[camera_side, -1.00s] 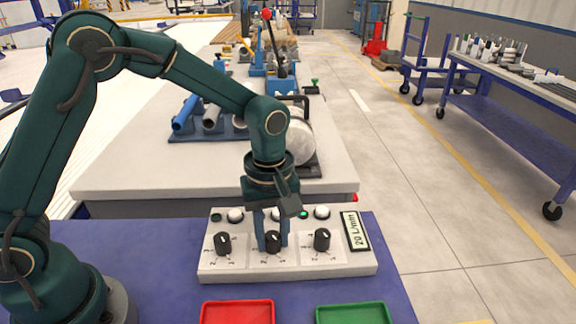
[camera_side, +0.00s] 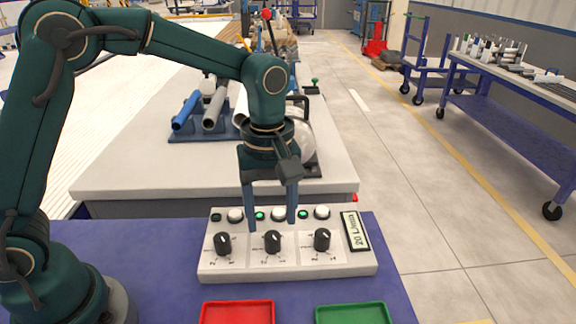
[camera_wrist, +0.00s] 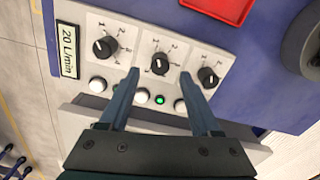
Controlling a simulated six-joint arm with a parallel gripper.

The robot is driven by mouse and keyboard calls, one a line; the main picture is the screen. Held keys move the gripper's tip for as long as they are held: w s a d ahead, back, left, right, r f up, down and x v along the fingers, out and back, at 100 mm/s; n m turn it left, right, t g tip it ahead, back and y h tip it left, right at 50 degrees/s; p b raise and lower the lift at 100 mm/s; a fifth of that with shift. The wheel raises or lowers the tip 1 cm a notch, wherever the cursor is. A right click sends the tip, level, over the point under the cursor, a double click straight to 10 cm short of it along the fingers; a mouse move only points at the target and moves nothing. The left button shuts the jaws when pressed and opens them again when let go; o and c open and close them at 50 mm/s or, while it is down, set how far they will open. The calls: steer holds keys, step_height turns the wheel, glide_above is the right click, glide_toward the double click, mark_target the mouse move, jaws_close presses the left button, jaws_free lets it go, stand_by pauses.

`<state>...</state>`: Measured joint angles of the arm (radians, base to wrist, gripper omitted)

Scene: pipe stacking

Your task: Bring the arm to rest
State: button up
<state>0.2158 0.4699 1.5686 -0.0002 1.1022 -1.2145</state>
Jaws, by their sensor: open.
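My gripper (camera_side: 271,226) is open and empty, its two blue fingers spread above the white control panel (camera_side: 350,268). The panel has three black knobs: the left knob (camera_side: 223,243), the middle knob (camera_side: 272,242) and the right knob (camera_side: 322,239). White buttons and small lamps line its back edge, and some lamps glow green. A display (camera_side: 355,231) reads 20 L/min. In the wrist view the fingers (camera_wrist: 165,101) point toward the middle knob (camera_wrist: 160,64) from either side, with nothing between them.
A red tray (camera_side: 237,312) and a green tray (camera_side: 352,313) lie in front of the panel on the blue table. Behind stands a grey bench (camera_side: 130,175) with pipes (camera_side: 213,110) in a blue holder. Open floor lies to the right.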

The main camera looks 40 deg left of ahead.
steer(key=shift+r, duration=0.1)
steer(key=s+a+r+m+t, duration=0.1)
steer(key=s+a+r+t, duration=0.3)
steer(key=r, duration=0.5)
steer(key=s+a+f+m+t, duration=0.1)
steer(key=s+a+f+m, duration=0.1)
steer(key=s+m, duration=0.7)
steer(key=shift+s+a+m+t, duration=0.15)
steer(key=shift+a+m+t, duration=0.15)
steer(key=shift+m, duration=0.4)
